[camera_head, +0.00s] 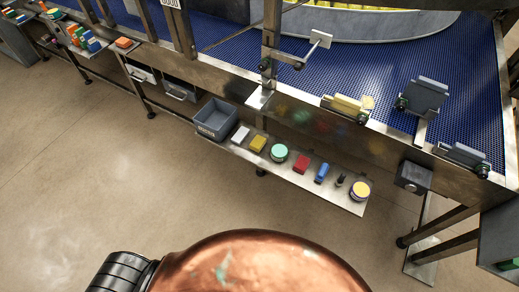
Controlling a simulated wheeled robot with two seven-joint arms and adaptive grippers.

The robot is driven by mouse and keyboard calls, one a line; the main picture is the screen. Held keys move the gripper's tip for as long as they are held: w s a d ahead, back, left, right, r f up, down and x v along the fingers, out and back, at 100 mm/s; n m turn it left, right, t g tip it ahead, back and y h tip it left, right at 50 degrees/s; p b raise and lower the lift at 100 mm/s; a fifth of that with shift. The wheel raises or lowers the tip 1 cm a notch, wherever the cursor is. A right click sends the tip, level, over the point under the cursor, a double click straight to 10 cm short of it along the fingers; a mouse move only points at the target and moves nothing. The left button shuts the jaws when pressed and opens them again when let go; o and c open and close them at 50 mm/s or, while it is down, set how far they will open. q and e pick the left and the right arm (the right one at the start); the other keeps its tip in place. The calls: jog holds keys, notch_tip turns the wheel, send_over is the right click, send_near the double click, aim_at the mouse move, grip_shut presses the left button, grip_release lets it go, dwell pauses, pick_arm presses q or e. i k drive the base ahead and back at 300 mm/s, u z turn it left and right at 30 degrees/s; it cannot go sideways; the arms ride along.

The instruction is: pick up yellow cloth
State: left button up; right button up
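A small yellow folded piece (258,144), which looks like the yellow cloth, lies on the narrow metal shelf (346,206) below the blue conveyor. It sits between a white folded piece (240,134) and a round tub with a mint-green top (280,152). Nothing covers it. Neither of my grippers shows in the head view, so their place relative to the cloth cannot be seen.
A grey bin (213,120) stands at the shelf's left end. Right of the green tub are a red block (301,164), a blue item (321,173), a small dark item and a yellow-topped tub (361,190). Brackets line the conveyor (390,72) edge. The floor before the shelf is clear.

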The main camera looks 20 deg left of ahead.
aim_at(257, 144)
jog(key=z, duration=0.5)
jog(key=i, duration=0.5)
jog(key=z, duration=0.35)
